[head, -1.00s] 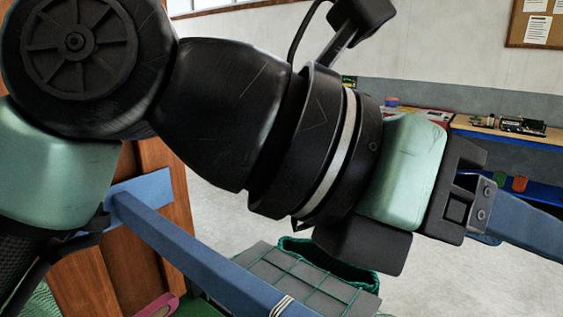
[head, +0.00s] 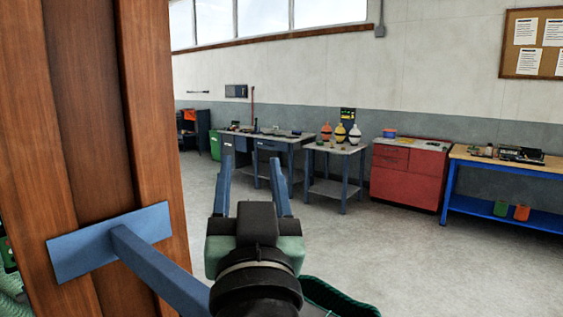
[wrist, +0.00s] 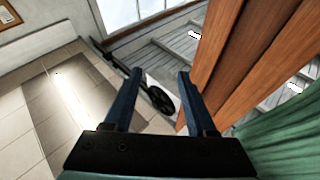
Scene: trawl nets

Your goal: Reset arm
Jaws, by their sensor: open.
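My gripper (head: 252,182) is in the lower middle of the head view, pointing away from me into the room. Its two blue fingers stand apart with nothing between them. In the wrist view the gripper (wrist: 158,75) also shows both fingers spread and empty. My wrist and the green and black end of the arm fill the bottom middle of the head view.
A wooden post (head: 100,120) with a blue plate and blue bar (head: 160,270) stands close on the left. Green netting (head: 340,298) shows at the bottom. Workbenches (head: 265,140) and a red cabinet (head: 408,175) line the far wall. The floor (head: 420,260) at right is clear.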

